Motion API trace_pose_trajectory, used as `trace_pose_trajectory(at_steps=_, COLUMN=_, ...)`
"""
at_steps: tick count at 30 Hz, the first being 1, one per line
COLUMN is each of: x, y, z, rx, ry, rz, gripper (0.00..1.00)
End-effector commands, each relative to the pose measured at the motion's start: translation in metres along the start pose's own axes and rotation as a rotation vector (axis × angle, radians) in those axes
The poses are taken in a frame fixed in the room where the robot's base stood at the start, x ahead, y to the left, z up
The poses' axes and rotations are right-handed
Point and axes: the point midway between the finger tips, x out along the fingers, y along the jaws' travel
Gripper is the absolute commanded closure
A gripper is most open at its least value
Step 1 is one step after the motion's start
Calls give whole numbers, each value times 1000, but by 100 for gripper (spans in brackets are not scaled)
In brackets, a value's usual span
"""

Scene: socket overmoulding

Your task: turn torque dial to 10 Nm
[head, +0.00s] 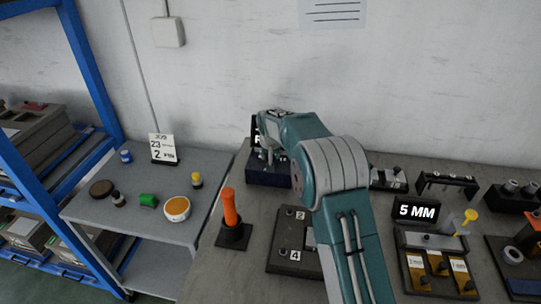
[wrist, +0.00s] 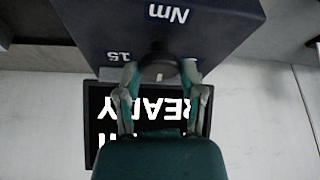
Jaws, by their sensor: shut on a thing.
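The torque dial (wrist: 160,68) is a dark round knob on the face of a dark blue box (wrist: 215,25). The wrist view shows the box upside down, with white "Nm" lettering and a "15" mark left of the dial. A small pale mark shows on the knob's lower side; the dial setting cannot be read. My gripper (wrist: 160,80) is shut on the dial, one finger on each side. In the head view, the box (head: 268,174) stands on the bench against the wall.
A black display (wrist: 101,122) reading "READY" upside down is partly hidden behind my gripper. An orange-handled tool (head: 231,208) stands left of my arm. A numbered plate (head: 288,255) lies near my forearm. A "5 MM" sign (head: 417,211) and fixtures fill the right side.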

Motion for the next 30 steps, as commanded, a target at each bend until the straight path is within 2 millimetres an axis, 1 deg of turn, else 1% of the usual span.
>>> trace_pose_trajectory(at_steps=1, x=4, y=-1, z=4, rx=15, ry=-10, rz=8, gripper=97)
trace_pose_trajectory(at_steps=9, x=4, y=-1, z=4, rx=72, ry=-11, rz=31, gripper=97)
trace_pose_trajectory(at_steps=22, x=5, y=-1, z=5, rx=79, ry=-13, rz=33, gripper=97)
trace_pose_trajectory(at_steps=23, x=5, y=-1, z=5, rx=79, ry=-13, rz=33, gripper=36)
trace_pose_trajectory(at_steps=24, x=4, y=-1, z=4, rx=79, ry=-12, rz=33, gripper=18)
trace_pose_trajectory(at_steps=25, x=4, y=-1, z=4, rx=79, ry=-12, rz=33, gripper=15)
trace_pose_trajectory(at_steps=30, x=2, y=-1, z=3, rx=79, ry=-7, rz=33, gripper=15)
